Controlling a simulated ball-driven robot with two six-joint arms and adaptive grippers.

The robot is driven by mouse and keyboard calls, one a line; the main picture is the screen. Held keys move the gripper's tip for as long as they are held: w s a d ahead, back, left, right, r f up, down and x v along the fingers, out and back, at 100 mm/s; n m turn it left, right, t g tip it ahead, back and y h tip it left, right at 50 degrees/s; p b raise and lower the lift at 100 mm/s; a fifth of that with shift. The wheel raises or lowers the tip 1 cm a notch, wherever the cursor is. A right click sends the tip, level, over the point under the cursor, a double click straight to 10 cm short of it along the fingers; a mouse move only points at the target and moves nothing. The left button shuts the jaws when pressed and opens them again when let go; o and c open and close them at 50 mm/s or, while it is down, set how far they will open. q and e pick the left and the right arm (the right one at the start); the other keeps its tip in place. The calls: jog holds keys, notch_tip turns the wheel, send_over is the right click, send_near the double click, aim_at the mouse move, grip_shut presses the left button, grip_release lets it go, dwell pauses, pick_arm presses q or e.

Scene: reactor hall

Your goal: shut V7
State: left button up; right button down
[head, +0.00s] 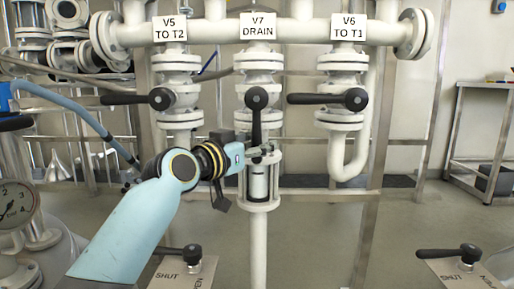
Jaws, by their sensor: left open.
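The V7 DRAIN valve (258,62) is the middle one of three white valves below a white header pipe. Its label (258,27) is above it. Its black lever (256,122) hangs straight down from the round hub, in line with the vertical pipe. My left gripper (264,151) is open at the lower end of this lever. I cannot tell whether the fingers touch the lever or stand around it. The gripper covers part of the pipe behind it. My right gripper is not in view.
The V5 lever (124,99) and V6 lever (314,99) both lie level, pointing left, on either side of V7. A sight glass (258,186) sits just below the gripper. Two SHUT/OPEN plates with black levers (178,252) (450,254) stand in front. A pressure gauge (14,204) is at left.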

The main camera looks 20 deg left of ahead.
pick_arm(q)
jog(key=shift+c, duration=0.3)
grip_shut()
jog(key=shift+f, duration=0.15)
